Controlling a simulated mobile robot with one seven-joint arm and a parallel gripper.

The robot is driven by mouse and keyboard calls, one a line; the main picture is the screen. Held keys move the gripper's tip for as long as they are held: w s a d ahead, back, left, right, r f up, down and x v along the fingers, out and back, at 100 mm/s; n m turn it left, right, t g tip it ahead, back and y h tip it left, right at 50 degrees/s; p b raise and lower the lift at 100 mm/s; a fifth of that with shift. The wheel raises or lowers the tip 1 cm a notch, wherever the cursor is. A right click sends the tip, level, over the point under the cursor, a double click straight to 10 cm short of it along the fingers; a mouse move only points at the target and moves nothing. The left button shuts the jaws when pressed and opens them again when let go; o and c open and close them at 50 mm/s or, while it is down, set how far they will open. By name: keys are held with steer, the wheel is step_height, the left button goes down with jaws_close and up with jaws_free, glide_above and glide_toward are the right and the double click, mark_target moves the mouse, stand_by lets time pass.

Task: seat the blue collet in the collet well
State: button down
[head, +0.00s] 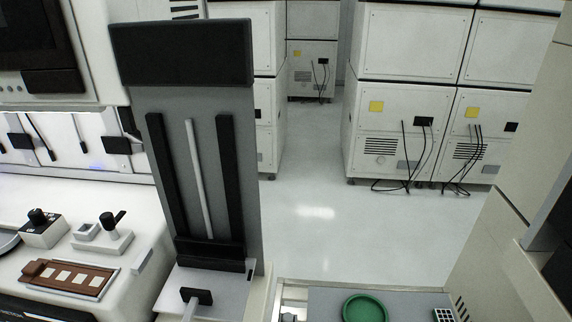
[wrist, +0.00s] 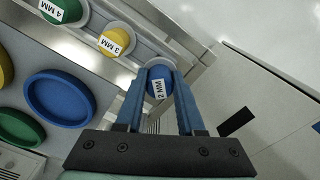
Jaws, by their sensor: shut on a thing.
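The blue collet (wrist: 158,75) has a white "2 MM" label and shows in the wrist view. My gripper (wrist: 160,82) has its two blue fingers shut on it, one on each side. The collet is in line with a yellow collet (wrist: 117,40) marked "3 MM" and a green collet (wrist: 62,10) marked "4 MM". I cannot tell whether the blue collet still touches its holder. My gripper is not seen in the head view. I cannot make out the collet well in either view.
A blue dish (wrist: 62,97) and a green dish (wrist: 20,129) lie left of my gripper. In the head view, a green dish (head: 364,308) is at the bottom. A bench at left holds a brown strip tray (head: 68,277). Open floor (head: 315,215) lies before white cabinets (head: 400,120).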

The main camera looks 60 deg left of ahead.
stand_by(0.6)
steer(key=shift+f+b, duration=0.65)
steer(key=shift+f, duration=0.4)
steer(key=shift+f, duration=0.45)
stand_by(0.3)
steer(key=shift+c, duration=2.2)
jaws_free()
steer(key=shift+r, duration=0.1)
step_height(320, 180, up, 13)
steer(key=shift+f+p, duration=0.1)
steer(key=shift+p, duration=0.65)
